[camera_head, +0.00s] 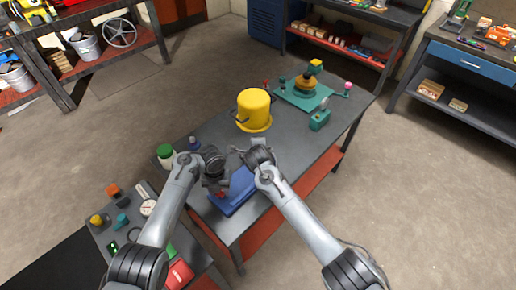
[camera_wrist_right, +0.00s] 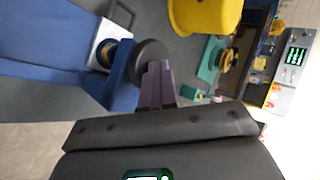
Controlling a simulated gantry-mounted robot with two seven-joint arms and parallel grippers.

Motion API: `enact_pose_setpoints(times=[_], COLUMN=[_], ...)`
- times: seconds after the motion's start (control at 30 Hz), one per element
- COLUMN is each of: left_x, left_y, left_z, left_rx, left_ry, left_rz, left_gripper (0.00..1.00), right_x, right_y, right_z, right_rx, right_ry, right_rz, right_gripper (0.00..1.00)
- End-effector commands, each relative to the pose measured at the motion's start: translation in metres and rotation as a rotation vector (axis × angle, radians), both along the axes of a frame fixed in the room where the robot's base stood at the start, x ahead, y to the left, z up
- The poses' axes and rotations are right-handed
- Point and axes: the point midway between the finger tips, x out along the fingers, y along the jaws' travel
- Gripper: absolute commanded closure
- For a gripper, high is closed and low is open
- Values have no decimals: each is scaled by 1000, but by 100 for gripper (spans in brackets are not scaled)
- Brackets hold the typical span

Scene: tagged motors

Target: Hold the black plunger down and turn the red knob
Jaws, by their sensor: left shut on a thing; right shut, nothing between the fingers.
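The blue device (camera_head: 232,196) lies on the grey workbench, with a red knob (camera_head: 221,195) at its near-left end. My left gripper (camera_head: 219,187) reaches down at that end and is shut on the red knob, which its fingers partly cover. The black plunger (camera_wrist_right: 150,62) is a round dark disc on the blue body (camera_wrist_right: 50,45) in the right wrist view, beside a metal plate with a brass ring. My right gripper (camera_wrist_right: 158,78) is shut and empty, its fingertips at the plunger's face, seemingly touching it. In the head view my right wrist hides the plunger.
A yellow bucket (camera_head: 254,108) stands behind the device on the workbench (camera_head: 290,150). A green fixture (camera_head: 302,95) and a small green box (camera_head: 320,120) are farther back. A green-topped jar (camera_head: 165,153) stands left of my left wrist. A side table (camera_head: 125,235) holds several small parts.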

Motion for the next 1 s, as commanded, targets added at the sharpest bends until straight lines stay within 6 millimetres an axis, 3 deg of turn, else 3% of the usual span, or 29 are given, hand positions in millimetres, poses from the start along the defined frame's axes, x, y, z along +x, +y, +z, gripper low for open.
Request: enact_pose_setpoints(times=[0.1,0.2,0.53,0.57,0.8,1.0], left_x=[1,1,1,1,1,0], left_y=[3,2,1,1,1,1], left_z=[1,0,0,0,0,0], left_rx=[5,2,1,1,1,0], left_ry=[0,-2,-3,-3,-2,-2], left_rz=[-251,-384,-449,-448,-447,-447], left_gripper=[75,75,75,52,15,15], right_x=[-1,-1,-2,-2,-1,-1], right_y=[-2,-2,-2,-2,-2,-2], right_z=[-5,-5,-5,-5,-5,-5], right_rx=[-3,-3,-3,-4,-3,-3], right_ry=[7,8,8,8,8,7], right_rz=[-2,-2,-2,-3,-2,-2], right_gripper=[100,100,100,100,100,100])
